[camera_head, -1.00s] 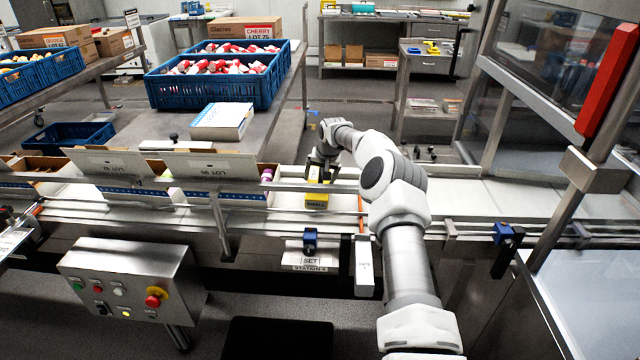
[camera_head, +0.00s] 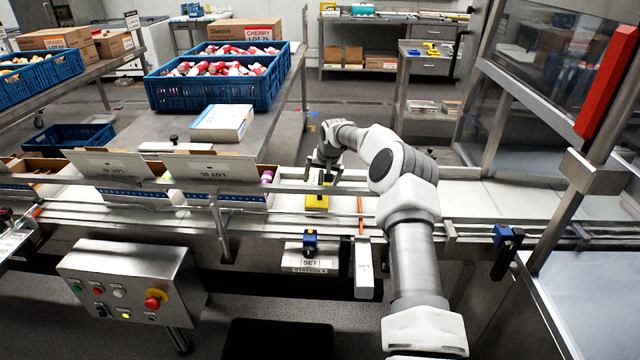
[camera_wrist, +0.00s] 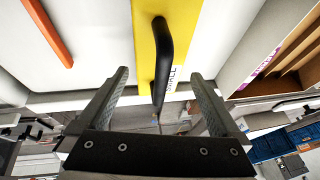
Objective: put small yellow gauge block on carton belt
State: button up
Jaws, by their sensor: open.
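The small yellow gauge block (camera_head: 317,200) sits on the white carton belt (camera_head: 290,217), behind the front rail. In the wrist view the block (camera_wrist: 183,22) is yellow, with a curved black handle (camera_wrist: 163,60) and part of the word "SMALL". My gripper (camera_head: 318,178) is just above the block in the head view. In the wrist view my gripper (camera_wrist: 160,78) is open, its two fingers apart on either side of the handle's line and not closed on it. The carton belt also shows around the block in the wrist view (camera_wrist: 95,25).
Open cartons (camera_head: 215,170) stand on the belt to the left. An orange rod (camera_head: 360,215) is close to the right of the block. A metal guide rail (camera_head: 270,187) runs along the belt. The belt to the right of my arm is clear.

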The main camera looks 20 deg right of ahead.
jog(key=s+a+r+n, duration=0.1)
jog(key=s+a+r, duration=0.25)
jog(key=r, duration=0.25)
jog(key=s+a+r+n+h, duration=0.1)
jog(key=s+a+r, duration=0.1)
jog(key=s+r, duration=0.35)
jog(key=s+a+r+n, duration=0.1)
jog(key=s+a+r, duration=0.2)
jog(key=r, duration=0.5)
jog(key=s+a+r+n, duration=0.1)
jog(key=s+a+r, duration=0.15)
jog(key=s, duration=0.35)
jog(key=s+a+r, duration=0.1)
jog(key=s+r, duration=0.3)
jog(key=s, duration=0.2)
jog(key=s+a+p, duration=0.1)
jog(key=s+a, duration=0.1)
jog(key=s, duration=1.1)
jog(key=s+a+r+n+p, duration=0.1)
jog(key=s, duration=1.3)
jog(key=shift+s+a+t+y+p, duration=0.2)
jog(key=shift+a+t+y+p, duration=0.1)
jog(key=shift+a+y+p, duration=0.1)
